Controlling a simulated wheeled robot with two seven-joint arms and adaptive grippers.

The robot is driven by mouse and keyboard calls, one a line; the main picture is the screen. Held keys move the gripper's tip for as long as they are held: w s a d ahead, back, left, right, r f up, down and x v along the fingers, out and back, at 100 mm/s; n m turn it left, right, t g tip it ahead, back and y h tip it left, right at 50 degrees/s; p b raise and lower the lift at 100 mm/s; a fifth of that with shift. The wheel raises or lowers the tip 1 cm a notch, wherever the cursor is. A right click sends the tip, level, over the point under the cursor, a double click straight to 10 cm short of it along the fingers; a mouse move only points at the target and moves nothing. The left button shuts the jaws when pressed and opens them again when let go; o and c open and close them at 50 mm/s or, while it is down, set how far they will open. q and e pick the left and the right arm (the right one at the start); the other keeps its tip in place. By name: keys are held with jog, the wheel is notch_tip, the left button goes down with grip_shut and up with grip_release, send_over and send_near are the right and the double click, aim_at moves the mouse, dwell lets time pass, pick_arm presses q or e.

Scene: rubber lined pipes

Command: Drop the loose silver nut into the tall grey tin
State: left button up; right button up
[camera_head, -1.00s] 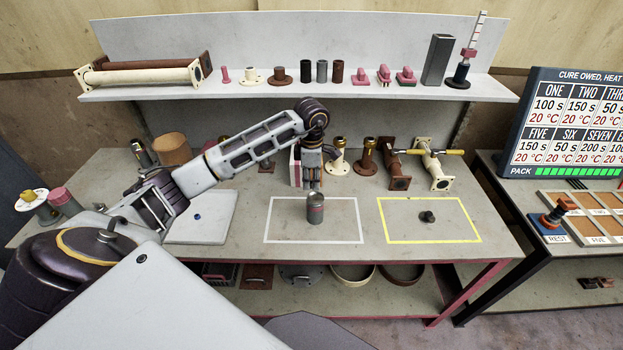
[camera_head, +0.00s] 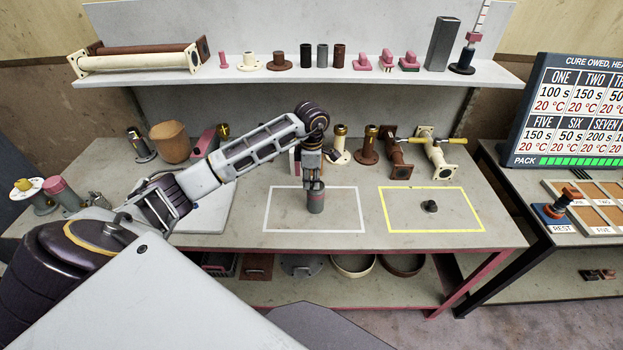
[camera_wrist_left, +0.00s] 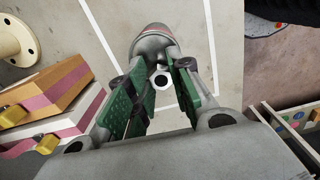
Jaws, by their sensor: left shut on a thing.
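The tall grey tin (camera_head: 315,204) is a small upright cylinder with a reddish band, standing inside the white outline on the bench. My left gripper (camera_head: 314,184) points down right at the tin's top and hides its rim. In the left wrist view the tin (camera_wrist_left: 153,42) shows beyond the fingertips. A small pale ring with a dark hole, which looks like the silver nut (camera_wrist_left: 160,80), sits between the green finger pads, and the left gripper is shut on it. Whether nut or fingers touch the tin is unclear. My right gripper is not in view.
A dark nut-like piece (camera_head: 429,206) lies inside the yellow outline. Flanged pipes (camera_head: 395,150) stand behind, and a brown pot (camera_head: 170,142) at back left. A shelf (camera_head: 290,75) of fittings runs above. The bench between the outlines is clear.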

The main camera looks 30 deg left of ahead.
pick_arm(q)
jog(key=o, duration=1)
jog(key=shift+r, duration=0.2)
jog(key=shift+r, duration=5.85)
